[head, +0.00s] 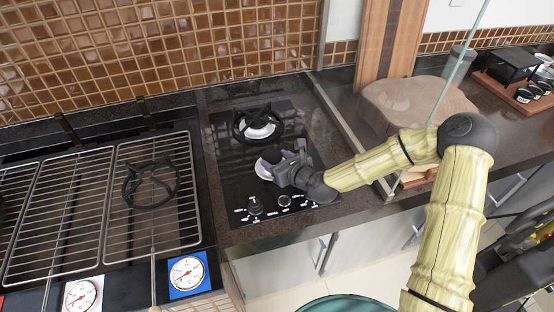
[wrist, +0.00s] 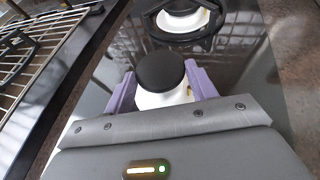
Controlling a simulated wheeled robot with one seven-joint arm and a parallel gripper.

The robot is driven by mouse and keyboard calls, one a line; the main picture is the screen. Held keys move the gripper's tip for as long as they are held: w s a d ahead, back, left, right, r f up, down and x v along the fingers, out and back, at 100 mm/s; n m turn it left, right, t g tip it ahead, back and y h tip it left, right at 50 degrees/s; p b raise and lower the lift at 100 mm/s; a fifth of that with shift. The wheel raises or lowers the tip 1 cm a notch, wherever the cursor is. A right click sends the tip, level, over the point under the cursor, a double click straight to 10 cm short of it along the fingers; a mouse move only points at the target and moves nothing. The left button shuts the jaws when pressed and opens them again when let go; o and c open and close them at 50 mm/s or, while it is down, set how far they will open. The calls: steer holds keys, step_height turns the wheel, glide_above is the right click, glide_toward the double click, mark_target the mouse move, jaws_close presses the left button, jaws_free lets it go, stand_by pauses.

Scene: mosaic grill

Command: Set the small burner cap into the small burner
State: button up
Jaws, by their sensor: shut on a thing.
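The small burner cap (wrist: 161,70) is a round black disc between the two purple fingers of my gripper (wrist: 160,78) in the wrist view. My gripper is shut on it. In the head view my gripper (head: 279,158) is low over the front part of the black cooktop and hides the cap. The small burner (wrist: 165,98) shows as a white round body directly below the cap. Its white edge also shows beside my gripper in the head view (head: 263,169). I cannot tell whether the cap touches the burner or is just above it.
A larger burner (head: 258,129) with a black ring support stands behind on the cooktop (head: 225,160). Two knobs (head: 256,206) are at the front edge. A wire grill rack (head: 80,205) bearing a black ring support (head: 150,185) lies left. A glass panel edge stands right.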

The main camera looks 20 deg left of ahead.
steer(key=shift+f+b, duration=0.6)
steer(key=shift+f, duration=0.25)
stand_by(0.7)
steer(key=o, duration=1.1)
